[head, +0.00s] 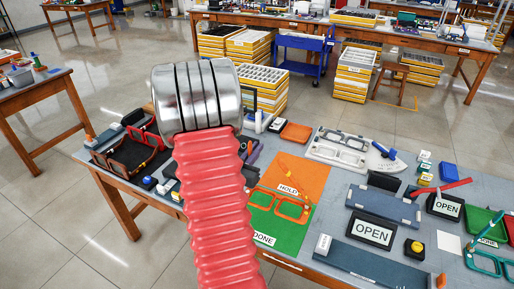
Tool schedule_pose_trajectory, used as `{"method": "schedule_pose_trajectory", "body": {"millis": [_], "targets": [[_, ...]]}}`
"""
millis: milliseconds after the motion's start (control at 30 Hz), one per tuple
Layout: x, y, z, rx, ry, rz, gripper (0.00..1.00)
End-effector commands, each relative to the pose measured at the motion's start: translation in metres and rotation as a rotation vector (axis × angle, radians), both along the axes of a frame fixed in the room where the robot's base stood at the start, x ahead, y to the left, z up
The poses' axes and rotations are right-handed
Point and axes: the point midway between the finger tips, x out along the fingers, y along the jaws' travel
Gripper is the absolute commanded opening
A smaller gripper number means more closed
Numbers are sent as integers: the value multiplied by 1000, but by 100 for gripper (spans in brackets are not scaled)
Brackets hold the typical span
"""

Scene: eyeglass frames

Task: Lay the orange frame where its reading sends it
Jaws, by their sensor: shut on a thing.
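An orange eyeglass frame (292,210) shows right of my red arm, at the border between an orange mat marked HOLD (315,172) and a green mat marked DONE (284,238). Its rims appear over the green mat, and an orange temple slants over the orange mat. I cannot tell whether it touches the mats. My arm's red sleeve and steel end cover the left part of the mats. My gripper does not show.
A teal frame (484,264) lies at the far right by a green DONE tray (478,221). Two OPEN signs (371,231) stand right of the mats. Dark open cases (128,155) sit at the left. An orange tray (295,132) lies behind.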

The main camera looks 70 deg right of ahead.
Motion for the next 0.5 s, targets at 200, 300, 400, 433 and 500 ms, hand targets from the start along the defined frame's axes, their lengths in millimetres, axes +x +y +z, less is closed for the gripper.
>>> {"method": "schedule_pose_trajectory", "body": {"millis": [200,300,400,433,500], "targets": [[0,1,-5,1,1,0,0],[0,1,-10,1,2,0,0],[1,1,-17,2,2,0,0],[0,1,-20,3,2,0,0],[0,1,-24,1,2,0,0]]}}
